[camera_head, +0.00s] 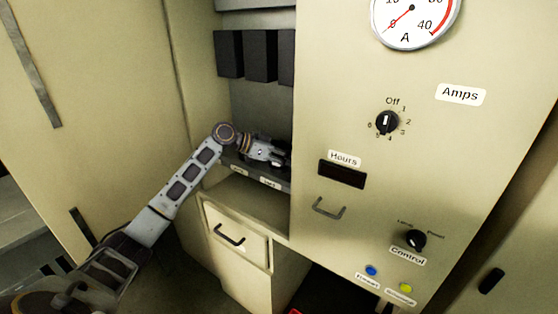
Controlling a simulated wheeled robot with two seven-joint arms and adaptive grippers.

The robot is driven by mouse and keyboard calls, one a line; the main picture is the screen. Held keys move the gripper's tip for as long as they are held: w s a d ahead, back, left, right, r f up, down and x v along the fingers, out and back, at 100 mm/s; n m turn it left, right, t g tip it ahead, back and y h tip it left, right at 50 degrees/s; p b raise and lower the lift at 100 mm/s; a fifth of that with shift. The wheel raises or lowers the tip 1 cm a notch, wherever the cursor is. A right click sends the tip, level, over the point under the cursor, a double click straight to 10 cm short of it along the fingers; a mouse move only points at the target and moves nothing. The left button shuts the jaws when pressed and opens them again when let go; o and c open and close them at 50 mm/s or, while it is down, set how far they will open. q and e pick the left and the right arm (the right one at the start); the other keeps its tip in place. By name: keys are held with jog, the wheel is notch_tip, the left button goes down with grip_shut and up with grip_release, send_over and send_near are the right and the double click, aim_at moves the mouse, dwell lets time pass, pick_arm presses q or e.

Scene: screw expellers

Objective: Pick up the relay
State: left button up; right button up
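My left arm comes in from the lower left and reaches into an open cabinet bay. My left gripper (280,157) is inside the bay, just above a dark strip (252,172) with small white labels. Its fingertips are small and dark against the dark parts behind, so I cannot tell whether they are open or hold something. Black rectangular blocks (260,55) hang in a row higher up in the bay, well above the gripper. I cannot tell for certain which dark part is the relay. My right gripper is not in view.
A beige panel (450,150) with a gauge (413,18), knobs (387,122) and buttons stands right of the bay, and its edge partly covers the bay. A drawer (235,232) with a black handle is below. An open door (90,120) stands at left.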

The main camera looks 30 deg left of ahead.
pick_arm(q)
jog(key=c, duration=0.7)
